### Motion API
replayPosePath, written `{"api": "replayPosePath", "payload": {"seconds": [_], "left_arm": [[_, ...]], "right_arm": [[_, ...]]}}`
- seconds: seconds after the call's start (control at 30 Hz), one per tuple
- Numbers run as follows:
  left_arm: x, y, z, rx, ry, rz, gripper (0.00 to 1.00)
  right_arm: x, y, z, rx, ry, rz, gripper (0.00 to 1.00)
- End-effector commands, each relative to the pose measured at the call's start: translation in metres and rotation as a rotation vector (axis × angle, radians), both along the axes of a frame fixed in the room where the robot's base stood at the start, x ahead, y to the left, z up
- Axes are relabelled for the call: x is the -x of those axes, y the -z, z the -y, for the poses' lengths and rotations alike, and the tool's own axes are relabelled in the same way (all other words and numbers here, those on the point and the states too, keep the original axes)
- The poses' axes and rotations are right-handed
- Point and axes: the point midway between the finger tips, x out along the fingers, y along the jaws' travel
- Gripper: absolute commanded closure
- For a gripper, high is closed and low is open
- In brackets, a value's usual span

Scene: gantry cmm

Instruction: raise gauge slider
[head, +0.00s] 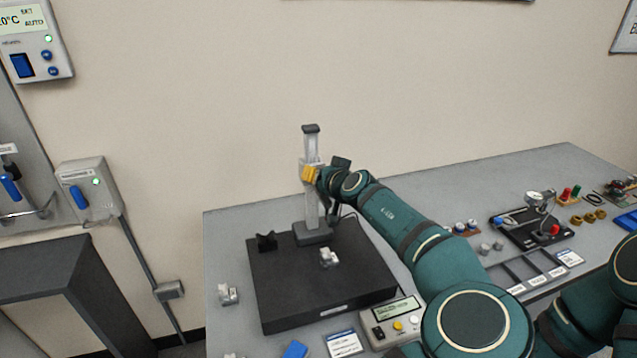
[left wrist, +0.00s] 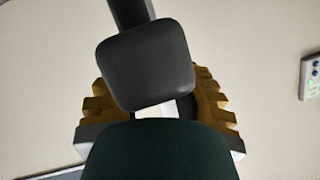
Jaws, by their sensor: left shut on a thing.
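The height gauge stands on a dark granite plate (head: 320,290), with a pale upright column (head: 311,207) and a dark cap. My left gripper (head: 309,174) is at the upper part of the column, its yellow pads shut on the gauge slider, which is mostly hidden behind them. In the left wrist view, the ridged yellow pads sit on both sides of a pale part, with a dark rounded block in front; the slider's outline cannot be made out there. My right gripper is not in view; part of my right arm shows at the lower right.
A small metal part (head: 329,257) and a dark block (head: 266,241) sit on the plate. A control box (head: 392,322) stands at its front right. A black fixture (head: 531,228) and a sorting tray (head: 527,272) lie farther right.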

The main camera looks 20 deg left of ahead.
Motion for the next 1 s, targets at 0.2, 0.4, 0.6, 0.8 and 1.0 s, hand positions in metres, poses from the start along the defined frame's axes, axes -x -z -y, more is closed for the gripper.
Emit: {"api": "replayPosePath", "payload": {"seconds": [0.2, 0.4, 0.6, 0.8, 1.0], "left_arm": [[0.001, 0.001, -0.003, -0.003, -0.004, -0.004, 0.53], [0.001, 0.002, -0.002, -0.001, -0.003, -0.003, 0.36], [0.002, 0.001, 0.001, 0.0, -0.001, -0.002, 0.36], [0.017, -0.008, 0.018, -0.001, 0.002, 0.0, 0.36], [0.046, -0.022, 0.045, -0.001, 0.002, -0.001, 0.36]], "right_arm": [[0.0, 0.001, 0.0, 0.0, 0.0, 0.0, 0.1], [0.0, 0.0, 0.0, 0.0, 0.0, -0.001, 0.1], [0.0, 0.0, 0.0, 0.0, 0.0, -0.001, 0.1], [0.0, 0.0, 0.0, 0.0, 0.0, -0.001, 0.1], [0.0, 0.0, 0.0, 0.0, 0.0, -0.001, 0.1]]}}
